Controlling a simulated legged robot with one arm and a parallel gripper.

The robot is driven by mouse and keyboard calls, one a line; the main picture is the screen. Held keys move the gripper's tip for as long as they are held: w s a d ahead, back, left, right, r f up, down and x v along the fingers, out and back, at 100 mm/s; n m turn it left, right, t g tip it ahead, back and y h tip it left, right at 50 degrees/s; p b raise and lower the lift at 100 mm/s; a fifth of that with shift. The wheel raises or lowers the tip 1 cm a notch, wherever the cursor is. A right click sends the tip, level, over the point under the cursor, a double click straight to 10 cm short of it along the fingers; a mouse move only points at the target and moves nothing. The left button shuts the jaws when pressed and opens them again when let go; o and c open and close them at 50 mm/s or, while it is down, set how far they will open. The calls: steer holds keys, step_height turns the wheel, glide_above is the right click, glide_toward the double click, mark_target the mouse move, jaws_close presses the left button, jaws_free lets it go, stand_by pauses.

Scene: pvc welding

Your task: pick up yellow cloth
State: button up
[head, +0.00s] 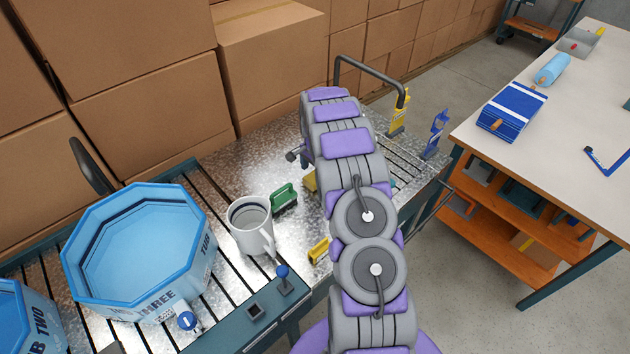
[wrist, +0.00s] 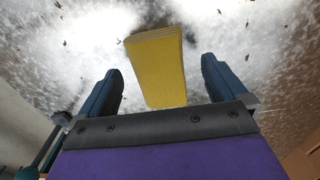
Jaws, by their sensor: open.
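The yellow cloth (wrist: 157,68) shows in the wrist view as a flat yellow block on the speckled metal surface. My gripper (wrist: 160,85) is open, with one dark blue finger on each side of the cloth and gaps between cloth and fingers. I cannot tell the height of the fingers above the surface. In the head view, a small part of a yellow thing, likely the cloth (head: 310,181), shows at the left edge of my arm. The arm hides my gripper and the rest of it there.
A blue octagonal tub (head: 140,245) is at left. Yellow (head: 398,112) and blue (head: 436,134) tools stand behind. Cardboard boxes (head: 275,70) wall the back.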

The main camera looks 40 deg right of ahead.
steer(key=f, duration=0.1)
steer(key=d+f, duration=0.1)
steer(key=shift+d+f, duration=0.3)
steer(key=shift+f, duration=0.05)
steer(key=shift+d+f, duration=0.1)
steer(key=shift+d, duration=0.4)
steer(key=shift+a+r, duration=0.2)
steer(key=shift+a, duration=0.75)
steer(key=c, duration=0.5)
steer(key=shift+d, duration=0.1)
steer(key=c, duration=0.3)
steer(key=shift+d+f, duration=0.1)
steer(key=shift+d, duration=0.4)
steer(key=shift+c, duration=1.3)
